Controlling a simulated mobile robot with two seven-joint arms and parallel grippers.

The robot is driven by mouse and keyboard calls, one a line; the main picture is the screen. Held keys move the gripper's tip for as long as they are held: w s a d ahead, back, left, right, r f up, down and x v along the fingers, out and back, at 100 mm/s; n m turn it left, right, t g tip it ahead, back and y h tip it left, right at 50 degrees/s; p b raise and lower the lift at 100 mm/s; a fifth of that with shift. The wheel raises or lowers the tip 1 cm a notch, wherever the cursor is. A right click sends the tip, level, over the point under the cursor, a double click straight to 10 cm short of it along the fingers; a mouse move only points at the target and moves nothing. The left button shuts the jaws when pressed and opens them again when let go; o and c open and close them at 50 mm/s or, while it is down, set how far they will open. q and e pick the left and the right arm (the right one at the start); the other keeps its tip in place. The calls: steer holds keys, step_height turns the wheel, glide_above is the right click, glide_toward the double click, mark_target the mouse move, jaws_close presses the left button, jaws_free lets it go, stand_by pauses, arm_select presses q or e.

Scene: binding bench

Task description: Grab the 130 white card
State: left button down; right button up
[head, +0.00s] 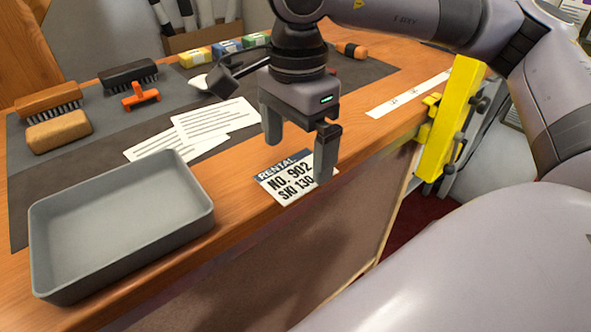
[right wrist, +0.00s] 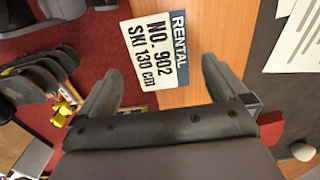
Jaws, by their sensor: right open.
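The white rental card (head: 284,182), printed "RENTAL NO. 902 SKI 130 cm" with a dark header band, lies at the front edge of the wooden bench. In the right wrist view the card (right wrist: 156,50) juts out past the bench edge over the red floor. My right gripper (head: 297,160) is open above the card, one finger to its left and one overlapping its right side in the head view. My left gripper is not in view.
A grey tray (head: 120,232) stands on the bench at the left. Two printed sheets (head: 215,119) lie on the dark mat (head: 90,130). Brushes (head: 129,74), an orange clamp-like tool (head: 140,97) and a tan block (head: 58,131) are behind. A white strip (head: 410,95) lies at right, near a yellow fixture (head: 449,115).

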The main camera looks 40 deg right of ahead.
mark_target(296, 175)
steer(key=shift+f, duration=1.3)
steer(key=c, duration=1)
steer(key=shift+o, duration=0.2)
